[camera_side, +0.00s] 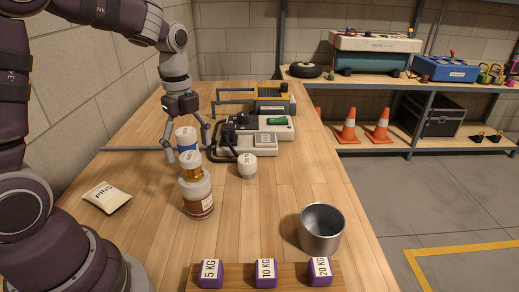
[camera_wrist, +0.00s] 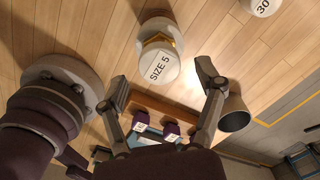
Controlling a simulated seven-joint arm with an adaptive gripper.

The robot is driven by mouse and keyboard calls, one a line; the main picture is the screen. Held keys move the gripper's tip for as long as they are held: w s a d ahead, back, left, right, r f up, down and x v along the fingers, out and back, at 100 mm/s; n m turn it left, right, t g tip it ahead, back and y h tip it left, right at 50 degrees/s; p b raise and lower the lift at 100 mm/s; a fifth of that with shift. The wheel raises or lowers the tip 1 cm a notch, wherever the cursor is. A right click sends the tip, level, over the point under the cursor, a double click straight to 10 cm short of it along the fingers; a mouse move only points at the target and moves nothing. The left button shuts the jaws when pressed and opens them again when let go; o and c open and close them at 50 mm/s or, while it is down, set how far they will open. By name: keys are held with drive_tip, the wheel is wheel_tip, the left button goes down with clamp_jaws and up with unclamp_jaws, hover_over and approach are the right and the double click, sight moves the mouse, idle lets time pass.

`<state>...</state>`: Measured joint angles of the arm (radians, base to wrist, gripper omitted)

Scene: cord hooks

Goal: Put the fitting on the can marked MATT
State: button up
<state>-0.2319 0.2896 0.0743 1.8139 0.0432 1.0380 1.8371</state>
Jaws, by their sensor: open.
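A white can with a brown lower band (camera_side: 199,203) stands upright mid-table; the label on its side is too small to read. On top of it sits a gold-banded fitting (camera_side: 192,173) with a white cap; in the wrist view the cap (camera_wrist: 159,66) reads SIZE 5.
A white piece (camera_side: 247,166) marked 30 stands right of the cans. Grey equipment (camera_side: 262,135) stands behind. Table between cup and bag is mostly clear.

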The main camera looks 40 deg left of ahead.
sight(190, 157)
wheel_tip(190, 157, up, 7)
drive_tip(key=shift+r, duration=0.1)
drive_tip(key=shift+s+d+r+n, duration=0.15)
drive_tip(key=shift+r+n, duration=0.1)
drive_tip(key=shift+n, duration=0.05)
drive_tip(key=s+d+f+n+t, duration=0.1)
drive_tip(key=s+d+n+t, duration=0.4)
drive_tip(key=n, duration=1.2)
drive_tip(key=shift+s+d+t, duration=0.3)
drive_tip(key=shift+s+d, duration=0.6)
drive_tip(key=shift+s, duration=0.25)
